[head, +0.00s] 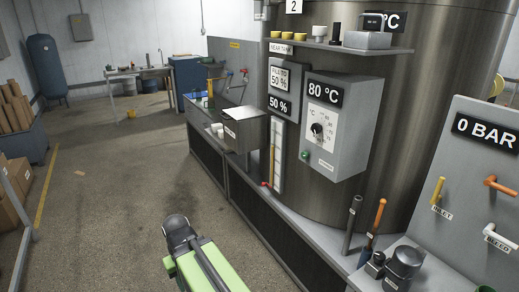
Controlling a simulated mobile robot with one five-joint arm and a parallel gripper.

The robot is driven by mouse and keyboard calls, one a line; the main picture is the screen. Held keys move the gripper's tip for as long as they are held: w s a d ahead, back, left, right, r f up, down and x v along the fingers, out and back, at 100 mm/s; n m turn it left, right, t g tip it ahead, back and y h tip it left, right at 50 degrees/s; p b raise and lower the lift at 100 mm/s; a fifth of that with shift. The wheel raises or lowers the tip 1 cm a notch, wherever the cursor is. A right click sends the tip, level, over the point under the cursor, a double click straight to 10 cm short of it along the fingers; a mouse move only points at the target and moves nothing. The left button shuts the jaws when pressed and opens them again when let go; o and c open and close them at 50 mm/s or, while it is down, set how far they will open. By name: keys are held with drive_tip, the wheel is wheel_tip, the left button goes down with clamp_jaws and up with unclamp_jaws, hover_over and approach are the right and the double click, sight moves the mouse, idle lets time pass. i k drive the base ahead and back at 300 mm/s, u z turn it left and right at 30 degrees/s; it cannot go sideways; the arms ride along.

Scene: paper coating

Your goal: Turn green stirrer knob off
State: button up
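A small green round part (305,156), either a knob or a button, sits at the lower left of the grey control box (346,140). This box is on the tank front and shows 80 °C. I see no stirrer label, and the part is too small to tell its setting. A larger black dial (317,130) with a white pointer is above it. My green and black arm shows at the bottom centre, left of the bench and well apart from the box. No gripper fingers show.
The large steel tank (425,75) stands on a long bench (262,212). A grey box (244,130) juts out at the bench's left. Upright handles (378,217) and a valve panel (480,170) are at right.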

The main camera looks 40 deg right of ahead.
sight(304, 155)
drive_tip(key=u, duration=0.4)
drive_tip(key=i, duration=1.1)
drive_tip(key=z, duration=0.05)
